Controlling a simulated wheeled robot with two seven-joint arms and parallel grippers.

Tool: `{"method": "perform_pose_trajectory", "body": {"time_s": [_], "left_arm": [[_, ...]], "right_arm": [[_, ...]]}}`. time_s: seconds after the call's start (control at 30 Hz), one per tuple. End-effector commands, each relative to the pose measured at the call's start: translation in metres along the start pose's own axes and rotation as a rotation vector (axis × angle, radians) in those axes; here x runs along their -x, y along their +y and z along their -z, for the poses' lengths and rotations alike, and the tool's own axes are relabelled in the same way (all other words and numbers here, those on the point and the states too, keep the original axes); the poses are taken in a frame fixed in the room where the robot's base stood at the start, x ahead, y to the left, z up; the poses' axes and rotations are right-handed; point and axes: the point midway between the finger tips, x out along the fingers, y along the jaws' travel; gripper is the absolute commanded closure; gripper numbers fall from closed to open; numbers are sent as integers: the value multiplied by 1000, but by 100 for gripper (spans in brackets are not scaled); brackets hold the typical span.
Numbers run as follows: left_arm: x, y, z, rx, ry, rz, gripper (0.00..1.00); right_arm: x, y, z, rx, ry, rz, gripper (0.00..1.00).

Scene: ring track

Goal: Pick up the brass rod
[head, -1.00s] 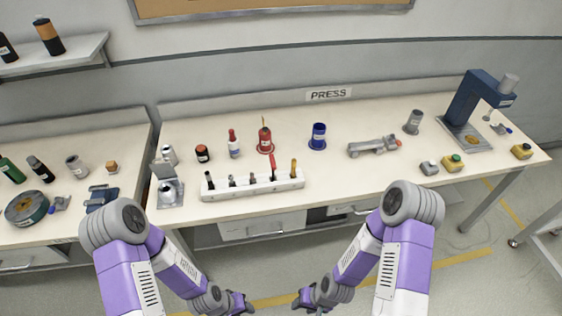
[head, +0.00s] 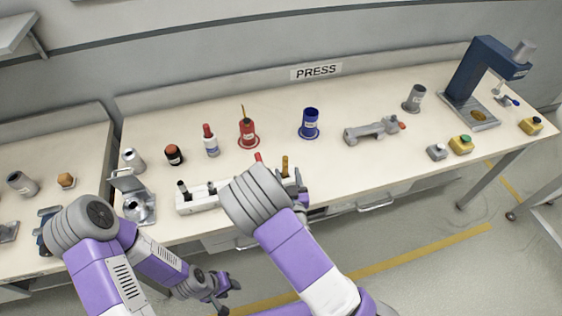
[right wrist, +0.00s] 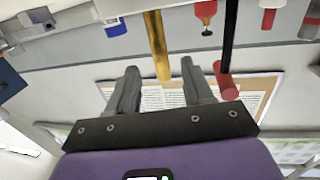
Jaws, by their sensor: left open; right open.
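The brass rod (head: 285,165) stands upright at the right end of the white rack (head: 205,196) in the head view. My right gripper (head: 301,184) is open right beside it, partly hidden by my own forearm. In the right wrist view, which looks upside down, the brass rod (right wrist: 157,45) comes in from the top. Its end appears between the two open fingers (right wrist: 160,78), and I see no clear contact. My left gripper (head: 228,290) is open and empty, low in front of the bench.
Other rods, one black (head: 183,188) and one red-topped (head: 258,158), stand in the rack; my right arm hides part of it. A red cup (head: 248,134) and a blue cup (head: 310,123) stand behind. The bench front right of the rack is clear.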

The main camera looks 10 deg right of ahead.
Motion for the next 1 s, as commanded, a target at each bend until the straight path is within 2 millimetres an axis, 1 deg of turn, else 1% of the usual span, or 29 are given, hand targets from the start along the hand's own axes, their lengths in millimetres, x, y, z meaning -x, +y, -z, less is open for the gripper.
{"method": "perform_pose_trajectory", "body": {"time_s": [0.1,0.27,0.4,0.53,0.67,0.87,1.0], "left_arm": [[0,0,-1,0,-2,0,57],[0,0,-1,0,-2,0,57],[-1,-1,-1,0,-2,0,57],[-2,-1,-1,0,-2,0,57],[-2,-1,-1,0,-2,0,57],[-2,-1,-1,0,-2,0,57],[-2,-1,-1,0,-2,0,57]], "right_arm": [[-11,-2,5,2,23,5,49],[-29,-2,5,2,20,6,49],[-50,-2,4,3,20,6,49],[-67,-2,4,2,18,6,49],[-74,-2,4,1,16,5,49],[-74,-2,4,1,15,5,49],[-74,-2,4,2,15,5,71]]}}
